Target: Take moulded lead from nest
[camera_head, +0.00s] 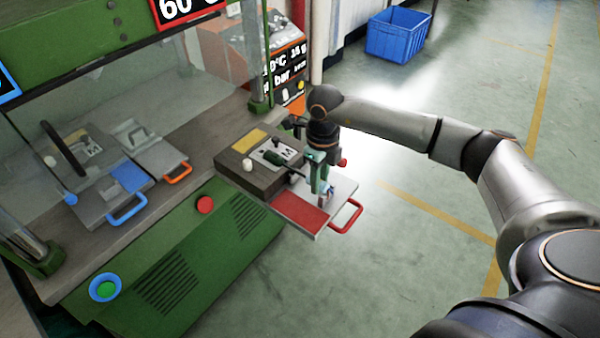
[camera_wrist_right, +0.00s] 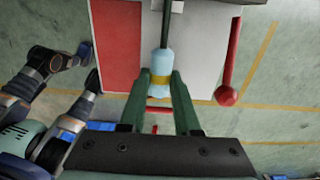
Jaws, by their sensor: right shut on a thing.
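My right gripper (camera_head: 322,197) is at the sliding tray (camera_head: 343,190) with the red panel and red handle. A dark cable runs from the plug away from the gripper, over the light plate. In the head view the fingers mostly hide the plug. A dark green piece (camera_head: 274,159) lies at the block marked M (camera_head: 262,185), on the cable's side. My left gripper does not show.
The red handle (camera_head: 347,217) sticks out at the tray's front. A red ball knob (camera_wrist_right: 226,95) on a lever stands beside the plate. A blue-handled tray (camera_head: 103,205) and an orange-handled tray (camera_head: 158,158) are on the left. A blue crate (camera_head: 396,36) stands on the floor.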

